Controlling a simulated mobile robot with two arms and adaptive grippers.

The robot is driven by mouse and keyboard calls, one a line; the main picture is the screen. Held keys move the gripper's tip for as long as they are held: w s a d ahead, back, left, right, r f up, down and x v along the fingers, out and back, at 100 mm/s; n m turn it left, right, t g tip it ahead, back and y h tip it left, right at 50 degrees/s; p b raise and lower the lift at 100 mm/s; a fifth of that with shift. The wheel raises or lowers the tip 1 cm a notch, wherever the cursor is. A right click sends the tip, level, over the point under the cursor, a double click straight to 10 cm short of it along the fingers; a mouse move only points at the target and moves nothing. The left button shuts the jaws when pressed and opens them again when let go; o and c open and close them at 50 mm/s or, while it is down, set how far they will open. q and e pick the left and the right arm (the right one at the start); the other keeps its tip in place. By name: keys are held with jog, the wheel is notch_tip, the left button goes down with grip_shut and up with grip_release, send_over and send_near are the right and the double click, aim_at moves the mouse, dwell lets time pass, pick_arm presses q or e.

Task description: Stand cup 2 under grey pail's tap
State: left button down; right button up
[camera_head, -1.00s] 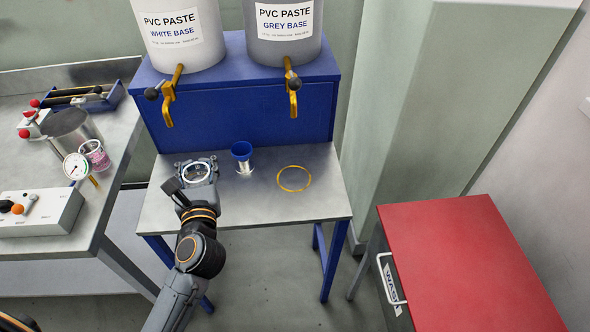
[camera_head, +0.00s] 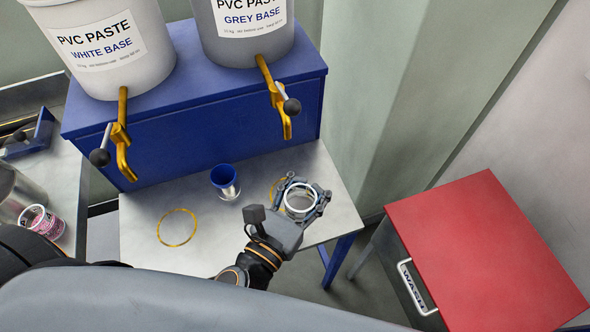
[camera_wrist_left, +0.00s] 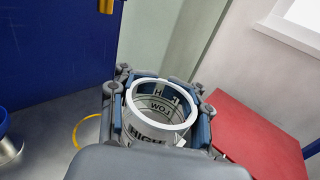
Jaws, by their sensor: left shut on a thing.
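My left gripper (camera_head: 301,199) is shut around a cup with a white rim (camera_head: 300,206). In the left wrist view the cup (camera_wrist_left: 158,115) is upright, and the words HIGH and LOW show on it; no number is readable. The grey pail (camera_head: 243,40) has a yellow tap (camera_head: 285,110) with a dark knob. A yellow ring (camera_head: 273,188) on the bench below this tap is partly hidden by the gripper. In the left wrist view the ring (camera_wrist_left: 80,128) lies left of the held cup. The cup's height above the bench is unclear. My right gripper is not in view.
A red-topped wash unit (camera_head: 480,235) stands at right.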

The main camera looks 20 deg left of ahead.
pick_arm(q)
jog(key=w+a+f+b, duration=0.1)
jog(key=w+f, duration=0.1)
jog(key=w, duration=0.1)
jog(key=w+a+f+b, duration=0.2)
jog(key=w+f, duration=0.1)
jog(key=w+a+f+b, duration=0.1)
jog(key=w+f, duration=0.2)
jog(key=shift+w+a, duration=0.1)
jog(key=shift+a, duration=0.3)
jog(key=f+b, duration=0.2)
jog(key=b, duration=0.1)
jog(key=f+b, duration=0.1)
jog(key=shift+w+a+f, duration=0.15)
jog(key=shift+w+f, duration=0.15)
jog(key=shift+f, duration=0.1)
jog(key=shift+r, duration=0.1)
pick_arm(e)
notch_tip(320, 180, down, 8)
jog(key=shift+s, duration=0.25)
